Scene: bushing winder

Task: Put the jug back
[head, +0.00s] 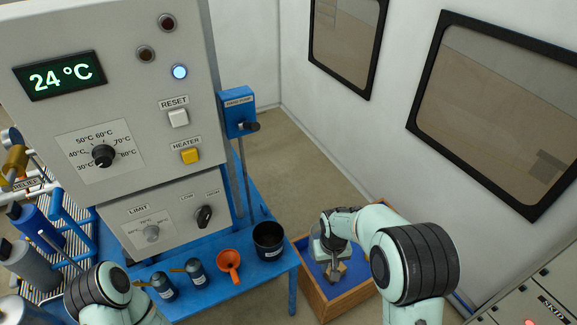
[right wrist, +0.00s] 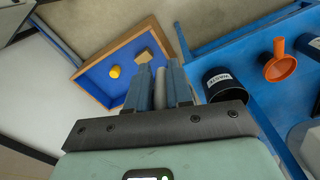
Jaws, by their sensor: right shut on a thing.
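My right gripper (head: 334,272) hangs over the wooden tray (head: 318,308) beside the blue table. In the right wrist view its two blue-grey fingers (right wrist: 160,70) are shut on a narrow grey thing (right wrist: 158,88). Most of that thing is hidden, so I cannot tell whether it is the jug. Two small dark containers with labels and spouts, one on the left (head: 163,286) and one on the right (head: 195,271), stand upright on the blue table. My left arm shows at the lower left; its gripper is outside the picture.
An orange funnel (head: 229,262) and a black waste pot (head: 268,240) stand on the blue table (head: 215,300). The tray's blue floor holds a yellow cylinder (right wrist: 115,71) and a tan block (right wrist: 144,55). The grey control cabinet (head: 120,120) rises behind the table.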

